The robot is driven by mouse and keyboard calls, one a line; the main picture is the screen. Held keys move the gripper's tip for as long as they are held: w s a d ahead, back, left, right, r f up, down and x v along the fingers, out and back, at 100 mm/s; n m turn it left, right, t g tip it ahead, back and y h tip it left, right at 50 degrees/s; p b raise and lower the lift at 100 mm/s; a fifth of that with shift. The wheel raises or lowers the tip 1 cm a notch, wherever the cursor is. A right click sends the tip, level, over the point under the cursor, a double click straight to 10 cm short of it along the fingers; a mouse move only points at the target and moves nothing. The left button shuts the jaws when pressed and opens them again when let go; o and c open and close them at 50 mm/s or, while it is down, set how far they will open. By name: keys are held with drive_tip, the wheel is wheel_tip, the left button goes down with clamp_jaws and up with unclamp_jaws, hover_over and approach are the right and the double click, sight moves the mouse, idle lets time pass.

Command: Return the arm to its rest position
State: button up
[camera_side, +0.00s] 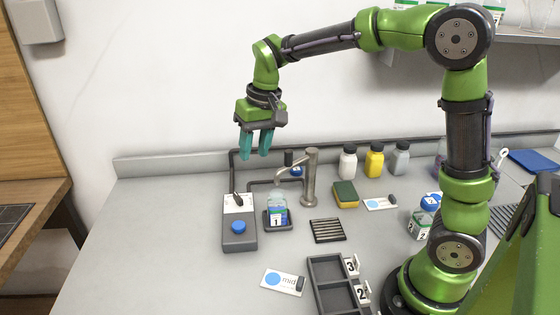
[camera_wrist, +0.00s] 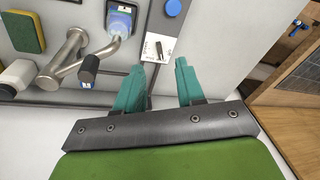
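My gripper (camera_side: 257,144) hangs in the air above the back left of the counter, its teal fingers pointing down. In the wrist view the two fingers (camera_wrist: 160,82) stand apart with nothing between them. A bottle labelled 1 (camera_side: 277,210) stands on a small dark tray under the tap spout; its blue label also shows in the wrist view (camera_wrist: 120,22). A grey box with a blue button and a switch (camera_side: 239,229) stands left of the bottle, below and apart from my gripper.
The metal tap (camera_side: 311,177) stands right of my gripper. A sponge (camera_side: 345,194), several capped bottles (camera_side: 374,160) and a bottle labelled 2 (camera_side: 422,220) are further right. A dark rack (camera_side: 328,271) lies in front. The counter's left side (camera_side: 150,230) is clear.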

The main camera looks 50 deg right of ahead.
drive_tip(key=s+r+t, duration=0.1)
drive_tip(key=s+t, duration=0.1)
drive_tip(key=s, duration=0.7)
drive_tip(key=s+a+r+t+y, duration=0.1)
drive_tip(key=s+t, duration=0.2)
drive_tip(key=s, duration=0.6)
drive_tip(key=shift+s+a+r, duration=0.15)
drive_tip(key=shift+a+r, duration=0.05)
drive_tip(key=shift+r, duration=0.15)
